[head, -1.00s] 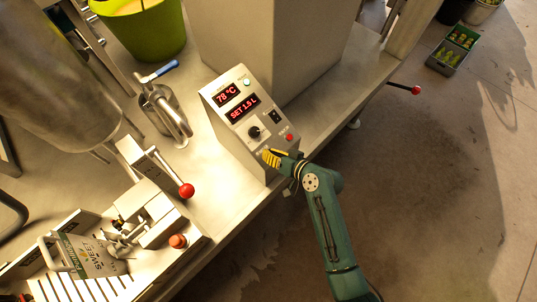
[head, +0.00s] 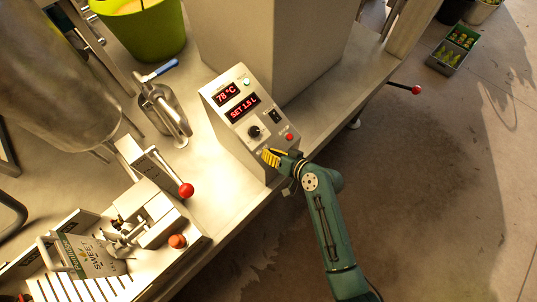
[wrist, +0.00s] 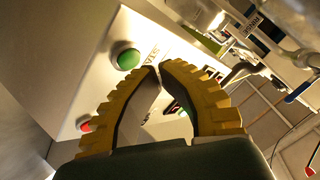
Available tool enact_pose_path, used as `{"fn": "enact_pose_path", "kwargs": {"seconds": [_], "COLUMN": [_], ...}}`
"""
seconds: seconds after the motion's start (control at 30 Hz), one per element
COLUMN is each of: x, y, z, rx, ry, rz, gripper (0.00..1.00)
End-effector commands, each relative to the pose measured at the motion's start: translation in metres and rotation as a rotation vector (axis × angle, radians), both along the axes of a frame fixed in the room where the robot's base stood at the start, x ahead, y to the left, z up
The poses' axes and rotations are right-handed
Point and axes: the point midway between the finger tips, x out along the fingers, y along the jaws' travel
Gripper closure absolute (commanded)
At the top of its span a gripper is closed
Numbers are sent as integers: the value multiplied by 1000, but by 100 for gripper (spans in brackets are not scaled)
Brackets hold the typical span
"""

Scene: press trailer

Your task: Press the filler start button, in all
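The filler control box (head: 225,108) stands on the steel bench, with red displays reading 78 °C and SET 1.5 L. In the wrist view the green start button (wrist: 126,56) sits on the panel beside its partly readable label. In the head view my gripper hides that spot. The red button (head: 289,136) shows just right of my gripper, and also in the wrist view (wrist: 83,123). My gripper (head: 269,156) is at the panel's lower edge. In the wrist view its yellow fingers (wrist: 160,68) meet at the tips, empty, close to the green button and not over it.
A black knob (head: 254,132) and a black switch (head: 275,116) are on the same panel. A sealing fixture with a pouch (head: 92,256) is at lower left.

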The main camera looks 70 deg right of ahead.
Motion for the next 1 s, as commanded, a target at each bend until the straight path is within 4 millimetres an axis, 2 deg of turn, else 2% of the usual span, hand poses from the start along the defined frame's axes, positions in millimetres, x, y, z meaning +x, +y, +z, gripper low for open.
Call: {"fn": "enact_pose_path", "kwargs": {"seconds": [1.0], "x": [4], "y": [-2], "z": [-8], "rx": [0], "ry": [0], "rz": [0], "gripper": [100]}}
